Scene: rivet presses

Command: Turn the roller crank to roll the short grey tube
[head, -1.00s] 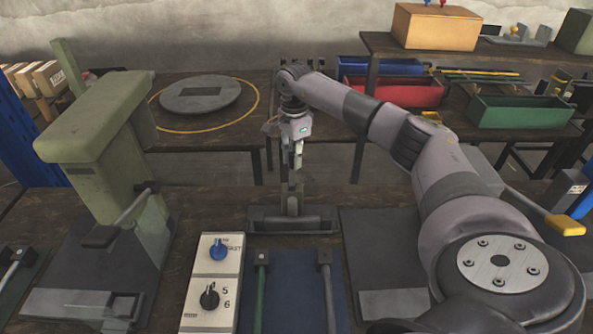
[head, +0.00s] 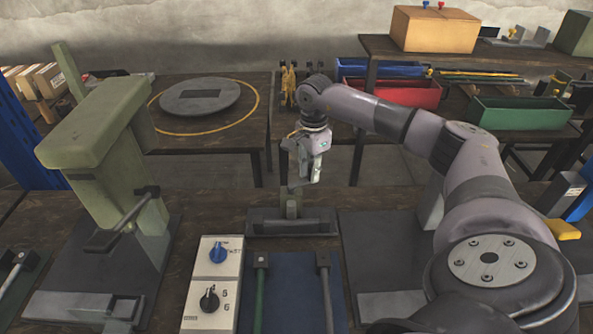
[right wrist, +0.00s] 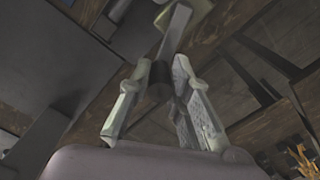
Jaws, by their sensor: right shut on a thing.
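The roller (head: 292,225) is a low dark grey unit with an upright post, at the back of the near bench in the head view. My right gripper (head: 303,180) is beside the top of the post, with its fingers pointing down. In the right wrist view my right gripper (right wrist: 160,82) is shut on the crank's dark grip (right wrist: 158,90), between the two pale fingers. A grey crank arm (right wrist: 176,32) runs up from the grip. I cannot tell whether the short grey tube is in the roller. My left gripper is out of view.
A green press (head: 105,130) stands to the left. A panel with a blue and a black knob (head: 212,270) is in front of the roller, beside a blue mat (head: 292,300) with a green and a grey lever-like rod. Bins stand on the back bench.

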